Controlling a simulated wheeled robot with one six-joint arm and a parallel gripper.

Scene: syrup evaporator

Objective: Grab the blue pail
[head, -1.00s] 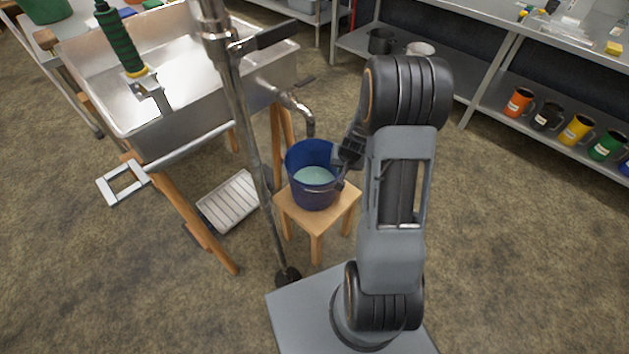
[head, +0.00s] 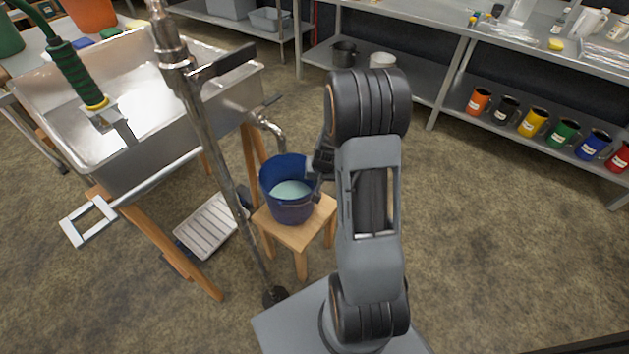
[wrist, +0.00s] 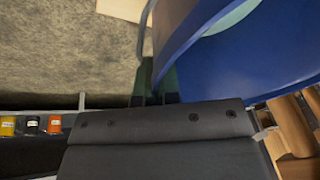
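The blue pail (head: 287,204) stands upright on a small wooden stool (head: 311,225) and has pale greenish liquid inside. In the wrist view its blue wall (wrist: 255,70) fills the upper right, with a grey bail handle (wrist: 143,35) beside the rim. My gripper (head: 319,172) is at the right side of the rim in the head view. In the wrist view my gripper's dark fingers (wrist: 154,85) are close together, one on each side of the rim wall, and look shut on it. The fingertips are partly hidden behind the pail and my gripper body.
A metal evaporator pan (head: 150,110) on wooden legs stands left, its spout (head: 270,125) just above and behind the pail. A grey upright pole (head: 215,150) stands in front. A ridged tray (head: 212,226) lies below. A shelf with mugs (head: 533,122) is at right; the floor between is clear.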

